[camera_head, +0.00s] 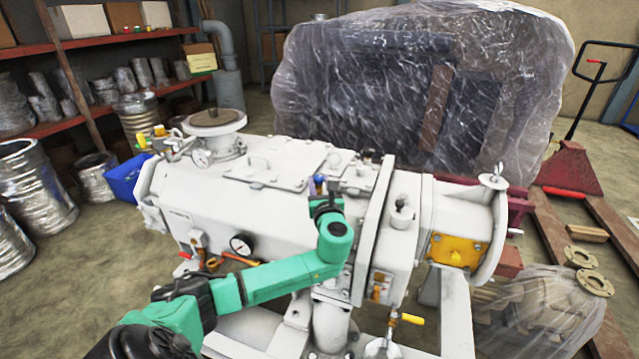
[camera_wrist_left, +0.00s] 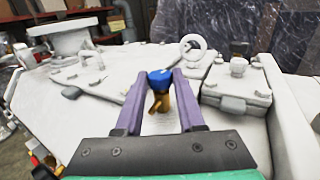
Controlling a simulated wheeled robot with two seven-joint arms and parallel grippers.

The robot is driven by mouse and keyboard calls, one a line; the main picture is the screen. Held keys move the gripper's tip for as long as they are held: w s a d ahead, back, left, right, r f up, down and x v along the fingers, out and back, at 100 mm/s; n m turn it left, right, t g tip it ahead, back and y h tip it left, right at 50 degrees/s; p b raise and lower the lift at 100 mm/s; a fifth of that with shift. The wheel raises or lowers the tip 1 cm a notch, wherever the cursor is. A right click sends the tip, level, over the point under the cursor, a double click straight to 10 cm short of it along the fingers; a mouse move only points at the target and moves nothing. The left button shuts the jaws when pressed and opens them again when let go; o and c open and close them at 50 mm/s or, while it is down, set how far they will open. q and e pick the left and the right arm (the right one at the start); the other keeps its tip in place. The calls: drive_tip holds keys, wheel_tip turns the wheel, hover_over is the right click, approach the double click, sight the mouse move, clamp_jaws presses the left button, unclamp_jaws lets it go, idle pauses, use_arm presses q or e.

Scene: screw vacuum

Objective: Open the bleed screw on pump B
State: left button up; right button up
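A large white pump (camera_head: 292,225) fills the middle of the head view; I cannot read which letter it bears. A small screw with a blue head (camera_head: 319,181) stands on its top. My left gripper (camera_head: 324,203) is at this screw, and the arm partly hides what is below. In the left wrist view the two purple fingers (camera_wrist_left: 161,78) stand apart with the blue head (camera_wrist_left: 159,77) between their tips and its brass body (camera_wrist_left: 160,100) showing below. I cannot tell whether the fingers press on the head. My right gripper is not in view.
A pressure gauge (camera_head: 241,244) and a yellow plate (camera_head: 454,250) are on the pump's near side. A lifting eye (camera_wrist_left: 192,47) rises close to the fingers in the wrist view. A plastic-wrapped machine (camera_head: 430,90) stands behind. A shelf (camera_head: 95,45) is at the left.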

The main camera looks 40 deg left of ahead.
use_arm(q)
clamp_jaws()
drive_tip(key=shift+w+d+r+n+g+y+p, duration=0.15)
drive_tip(key=shift+n+g+y+p, duration=0.2)
drive_tip(key=shift+n+g+y, duration=0.95)
drive_tip(key=shift+n+g, duration=0.2)
drive_tip(key=shift+g, duration=0.4)
drive_tip(key=o, duration=1)
unclamp_jaws()
